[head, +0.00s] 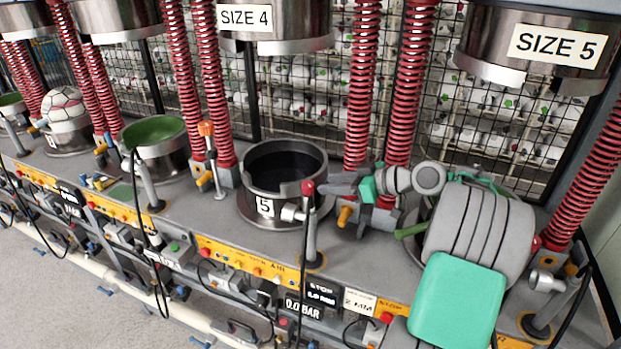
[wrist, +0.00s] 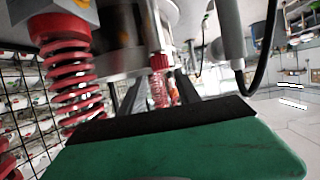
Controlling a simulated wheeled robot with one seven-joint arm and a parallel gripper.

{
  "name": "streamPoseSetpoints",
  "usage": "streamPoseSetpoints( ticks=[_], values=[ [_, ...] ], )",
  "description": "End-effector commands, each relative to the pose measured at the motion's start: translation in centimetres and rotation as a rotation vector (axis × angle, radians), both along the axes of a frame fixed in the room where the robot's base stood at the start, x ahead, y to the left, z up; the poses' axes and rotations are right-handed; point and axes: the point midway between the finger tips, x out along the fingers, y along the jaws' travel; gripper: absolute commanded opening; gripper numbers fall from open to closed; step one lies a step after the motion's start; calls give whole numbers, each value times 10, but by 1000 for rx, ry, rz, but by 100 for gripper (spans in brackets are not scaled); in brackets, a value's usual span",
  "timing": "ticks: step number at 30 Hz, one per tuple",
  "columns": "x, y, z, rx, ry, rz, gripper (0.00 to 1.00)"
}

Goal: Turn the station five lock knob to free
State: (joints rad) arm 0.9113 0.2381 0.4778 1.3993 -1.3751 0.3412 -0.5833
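A dark round cup (head: 285,165) bears a plate marked 5. A red knob (head: 307,187) tops a grey post (head: 311,235) at its front right. It also shows in the wrist view (wrist: 159,62). My gripper (head: 335,184) comes in from the right, beside the knob. In the wrist view, its two dark fingers (wrist: 161,97) are apart, with the red knob in line with the gap. I cannot tell whether they touch it or how far around it they reach. No lock or free marking is readable.
Red springs (head: 362,80) stand behind my gripper, with a yellow-orange handle (head: 346,215) at their base. The SIZE 5 press head (head: 535,45) hangs at the upper right. A black cable (wrist: 262,60) and a grey post (wrist: 230,35) show in the wrist view.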

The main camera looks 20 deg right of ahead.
Motion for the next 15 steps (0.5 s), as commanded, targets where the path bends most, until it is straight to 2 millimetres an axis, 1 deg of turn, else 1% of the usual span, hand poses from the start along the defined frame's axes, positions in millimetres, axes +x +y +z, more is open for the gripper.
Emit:
streamPoseSetpoints(
  ticks=[1, 6, 10, 15],
  values=[
    [7, 9, -1, 2, 3, 6, 39],
    [31, 28, -14, 2, 3, 6, 39],
    [41, 34, -20, 0, 3, 4, 39],
    [43, 34, -23, -1, 2, -1, 39]
  ],
)
